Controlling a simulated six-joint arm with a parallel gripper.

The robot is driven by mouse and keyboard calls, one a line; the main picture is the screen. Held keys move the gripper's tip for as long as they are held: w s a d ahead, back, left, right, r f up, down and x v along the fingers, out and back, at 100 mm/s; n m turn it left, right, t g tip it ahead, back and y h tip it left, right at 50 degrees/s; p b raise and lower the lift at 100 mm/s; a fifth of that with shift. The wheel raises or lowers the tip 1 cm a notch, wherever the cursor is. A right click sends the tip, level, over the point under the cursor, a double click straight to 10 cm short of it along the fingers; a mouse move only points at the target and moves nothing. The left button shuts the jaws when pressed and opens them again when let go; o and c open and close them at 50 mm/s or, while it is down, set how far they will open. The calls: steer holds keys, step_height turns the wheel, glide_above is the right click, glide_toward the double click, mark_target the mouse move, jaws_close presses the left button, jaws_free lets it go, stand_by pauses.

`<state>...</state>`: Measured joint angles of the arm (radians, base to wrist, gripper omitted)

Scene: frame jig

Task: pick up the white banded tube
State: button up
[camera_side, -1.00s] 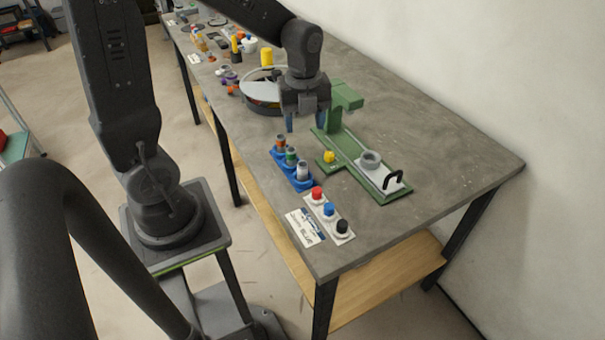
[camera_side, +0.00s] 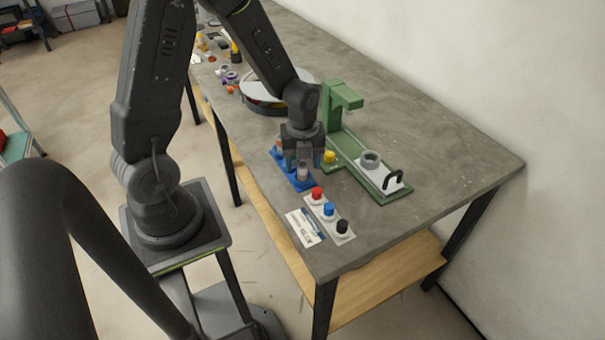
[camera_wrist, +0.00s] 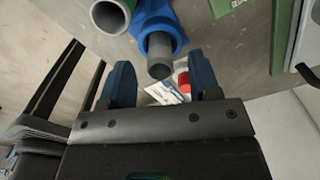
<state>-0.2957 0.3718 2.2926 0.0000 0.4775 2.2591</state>
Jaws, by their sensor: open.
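The white banded tube (camera_side: 302,172) stands upright in the near end of the blue rack (camera_side: 298,186). My gripper (camera_side: 303,165) is open and low over that end of the rack, its blue fingers on either side of the tube in the side view. In the wrist view, a grey tube end (camera_wrist: 160,58) in a blue socket (camera_wrist: 158,27) shows in line with the gap between my fingers (camera_wrist: 163,85). In the side view, my gripper partly hides the other tubes in the rack.
A panel with red, blue and black knobs (camera_side: 329,210) lies just nearer than the rack, with a printed card (camera_side: 305,227) beside it. A green jig (camera_side: 335,125) with a yellow knob (camera_side: 329,157) stands close on the right. A round tray (camera_side: 262,103) is behind.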

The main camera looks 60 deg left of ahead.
steer(key=shift+f, duration=1.2)
steer(key=c, duration=1)
